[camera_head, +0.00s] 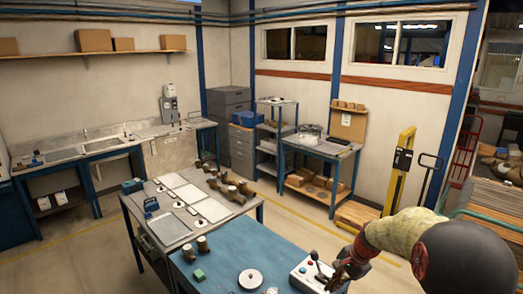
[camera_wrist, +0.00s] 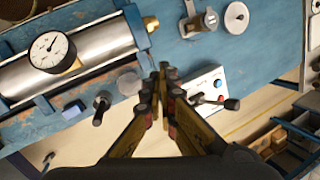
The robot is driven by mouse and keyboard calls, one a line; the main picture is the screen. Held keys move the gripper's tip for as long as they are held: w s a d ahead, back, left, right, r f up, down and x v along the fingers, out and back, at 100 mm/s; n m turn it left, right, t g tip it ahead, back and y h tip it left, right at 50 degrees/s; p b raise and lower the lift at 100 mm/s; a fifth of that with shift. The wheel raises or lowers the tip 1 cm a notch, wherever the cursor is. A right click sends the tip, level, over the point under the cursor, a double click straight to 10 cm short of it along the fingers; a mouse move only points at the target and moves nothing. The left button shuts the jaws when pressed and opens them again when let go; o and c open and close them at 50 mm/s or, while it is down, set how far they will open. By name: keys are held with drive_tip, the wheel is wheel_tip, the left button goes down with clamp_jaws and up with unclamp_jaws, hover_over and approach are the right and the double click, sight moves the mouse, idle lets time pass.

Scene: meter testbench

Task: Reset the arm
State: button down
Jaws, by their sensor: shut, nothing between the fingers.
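My arm reaches in from the lower right of the head view, and my gripper (camera_head: 343,272) is low over the right end of the blue bench (camera_head: 222,270). In the wrist view my gripper (camera_wrist: 166,72) has its fingertips together with nothing between them. Beside it is a white control box (camera_head: 312,272) with a lever and buttons. The arm partly hides the bench's right end in the head view.
A metal cylinder (camera_wrist: 100,50) with a round gauge (camera_wrist: 48,50) lies left of the gripper in the wrist view. A grey disc (camera_head: 250,279) and brass fittings (camera_head: 203,243) stand on the bench. A yellow lift (camera_head: 400,170) stands behind my arm. Floor shows between the benches.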

drive_tip(key=s+a+n+t+h+b, duration=0.1)
drive_tip(key=s+n+b, duration=0.5)
drive_tip(key=s, duration=1.1)
drive_tip(key=s+a+n+t+h+b, duration=0.2)
drive_tip(key=s+a+n+b, duration=0.2)
drive_tip(key=s+b, duration=1)
drive_tip(key=s+n, duration=0.2)
drive_tip(key=s, duration=0.2)
drive_tip(key=shift+a+f+t, duration=0.15)
drive_tip(key=shift+f+t, duration=0.1)
drive_tip(key=shift+t, duration=0.05)
